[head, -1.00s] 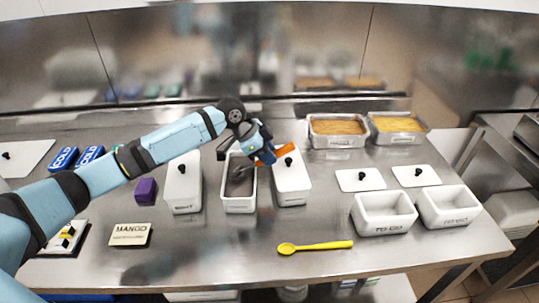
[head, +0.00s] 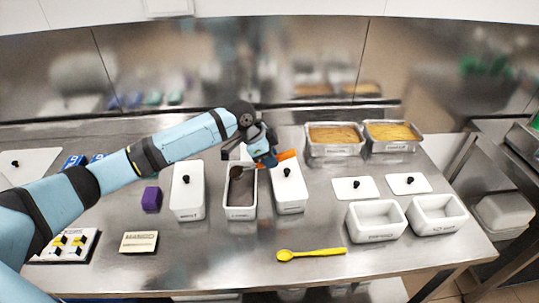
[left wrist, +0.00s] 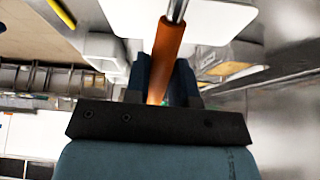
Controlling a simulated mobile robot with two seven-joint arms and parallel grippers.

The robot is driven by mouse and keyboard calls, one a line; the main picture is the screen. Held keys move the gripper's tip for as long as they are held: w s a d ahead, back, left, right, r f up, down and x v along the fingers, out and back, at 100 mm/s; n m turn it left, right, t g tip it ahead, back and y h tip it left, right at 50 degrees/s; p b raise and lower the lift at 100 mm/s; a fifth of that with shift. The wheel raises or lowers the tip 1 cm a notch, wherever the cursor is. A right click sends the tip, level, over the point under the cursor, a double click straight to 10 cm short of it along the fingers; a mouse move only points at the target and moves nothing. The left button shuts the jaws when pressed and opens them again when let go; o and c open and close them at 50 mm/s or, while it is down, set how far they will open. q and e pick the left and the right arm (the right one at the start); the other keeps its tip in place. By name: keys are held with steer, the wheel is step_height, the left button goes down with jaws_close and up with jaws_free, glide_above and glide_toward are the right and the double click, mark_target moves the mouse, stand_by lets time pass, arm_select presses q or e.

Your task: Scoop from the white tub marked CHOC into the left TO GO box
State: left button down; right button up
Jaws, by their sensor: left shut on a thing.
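My left gripper (head: 264,158) is shut on the orange handle of a scoop (head: 287,155); the handle also shows between the jaws in the left wrist view (left wrist: 167,50). The scoop's brown-looking bowl end is at the far end of an open white tub (head: 241,213) with dark brown contents. I cannot tell whether it touches them. The tub's front label is too small to read. The left TO GO box (head: 376,236) is white, open and looks empty, at the front right. My right gripper is not in view.
Lidded white tubs (head: 187,190) (head: 289,196) flank the open one. A second white box (head: 437,228) stands right of the left box, with two lids (head: 355,188) (head: 408,183) behind. A yellow spoon (head: 312,253) lies in front. Metal pans (head: 335,151) (head: 393,146) stand at the back.

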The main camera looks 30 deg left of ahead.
arm_select(q)
steer(key=shift+w+d+r+g+y+p, duration=0.25)
steer(key=shift+y+p, duration=0.25)
steer(key=shift+p, duration=0.7)
steer(key=shift+d+r+g+y+p, duration=0.1)
steer(key=shift+d+g+y+p, duration=0.25)
steer(key=shift+p, duration=0.6)
steer(key=shift+w+d+g+y+p, duration=0.15)
steer(key=shift+g+y+p, duration=0.15)
steer(key=shift+y+p, duration=0.4)
steer(key=shift+f, duration=0.2)
